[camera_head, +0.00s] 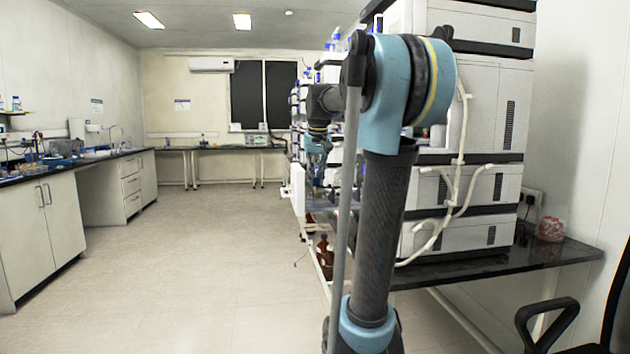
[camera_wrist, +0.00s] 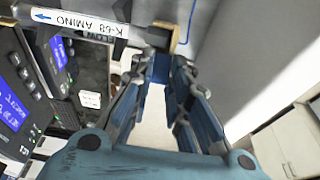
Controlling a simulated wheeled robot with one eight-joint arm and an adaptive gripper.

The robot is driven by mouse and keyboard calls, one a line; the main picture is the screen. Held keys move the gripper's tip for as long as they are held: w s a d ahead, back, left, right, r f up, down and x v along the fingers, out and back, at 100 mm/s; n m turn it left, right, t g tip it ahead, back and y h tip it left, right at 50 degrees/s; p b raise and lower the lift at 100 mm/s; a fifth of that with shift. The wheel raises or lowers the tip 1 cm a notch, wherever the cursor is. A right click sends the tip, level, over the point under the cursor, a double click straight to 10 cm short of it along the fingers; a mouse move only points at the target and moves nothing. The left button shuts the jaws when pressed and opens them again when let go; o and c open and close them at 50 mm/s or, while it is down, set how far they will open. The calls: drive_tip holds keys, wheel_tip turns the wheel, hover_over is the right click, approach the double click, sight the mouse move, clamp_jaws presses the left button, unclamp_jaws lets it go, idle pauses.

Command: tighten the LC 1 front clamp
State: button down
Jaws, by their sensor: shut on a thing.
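In the wrist view a silver column (camera_wrist: 115,27) with a white label reading "K-68 AMINO" and a blue arrow lies across the top left. Its right end has a dark piece, which looks like the front clamp (camera_wrist: 157,37), and a brass-coloured end. My gripper (camera_wrist: 170,62) reaches up to this end with its two blue-grey fingers, which are shut on the clamp. The fingertips partly hide the contact. In the head view my gripper (camera_head: 317,146) is small and dark beside the instrument stacks, and the clamp cannot be made out.
Instrument modules with blue screens (camera_wrist: 14,102) stand close at the left in the wrist view. In the head view my arm covers part of the white stack (camera_head: 490,105) on a dark bench (camera_head: 565,254). Brown bottles (camera_head: 326,257) stand low beside it. The floor at left is clear.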

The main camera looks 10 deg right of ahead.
sight(316, 185)
drive_tip(key=s+t, duration=0.1)
drive_tip(key=t, duration=0.1)
drive_tip(key=s+t, duration=0.1)
drive_tip(key=t, duration=0.1)
drive_tip(key=shift+s, duration=0.1)
drive_tip(key=s+t, duration=0.1)
drive_tip(key=t, duration=0.1)
drive_tip(key=s+t, duration=0.1)
drive_tip(key=t, duration=0.1)
drive_tip(key=shift+f, duration=0.2)
drive_tip(key=t, duration=0.1)
drive_tip(key=s+f+t, duration=0.1)
drive_tip(key=t, duration=0.1)
drive_tip(key=shift+s+t, duration=0.2)
drive_tip(key=shift+t, duration=0.1)
drive_tip(key=shift+s+f+t, duration=0.25)
drive_tip(key=shift+t, duration=0.6)
drive_tip(key=shift+s+f+t, duration=0.2)
drive_tip(key=shift+f+t, duration=0.05)
drive_tip(key=shift+t, duration=0.6)
drive_tip(key=shift+d+f, duration=0.1)
drive_tip(key=c, duration=1.5)
unclamp_jaws()
